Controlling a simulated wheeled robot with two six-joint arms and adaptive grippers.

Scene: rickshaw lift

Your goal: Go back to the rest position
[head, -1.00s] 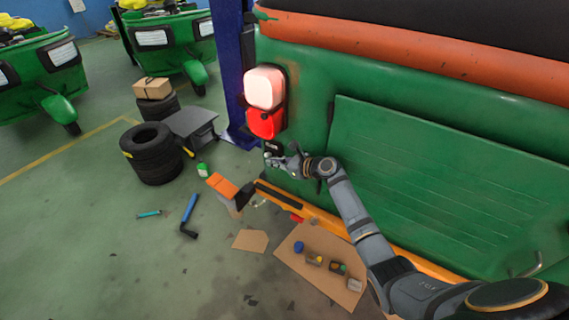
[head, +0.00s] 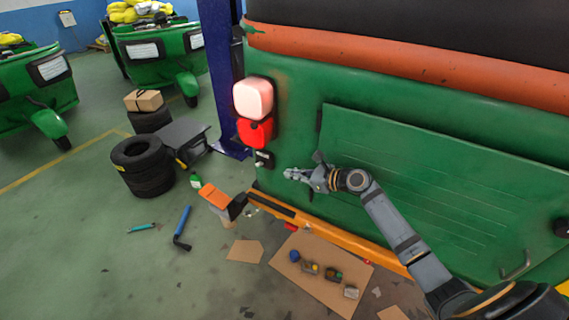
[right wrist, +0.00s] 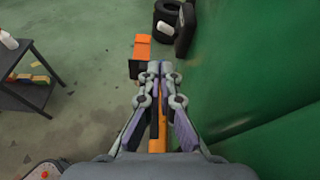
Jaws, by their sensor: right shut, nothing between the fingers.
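My right arm reaches in from the lower right in the head view. My right gripper (head: 290,174) is in front of the green rear panel of the rickshaw (head: 420,190), to the right of and below the small black switch box (head: 264,159). In the right wrist view the right gripper (right wrist: 160,68) has its fingers together with nothing between them. Above the switch box are the lit white lamp (head: 253,98) and the red lamp (head: 255,132). My left gripper is not in view.
Stacked tyres (head: 143,166), a dark low stand (head: 188,143) and a blue post (head: 222,75) stand at left. A cardboard sheet (head: 322,278) with small parts lies below the orange bumper (head: 330,232). A blue-handled tool (head: 183,226) lies on the floor. A dark table (right wrist: 32,85) shows in the wrist view.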

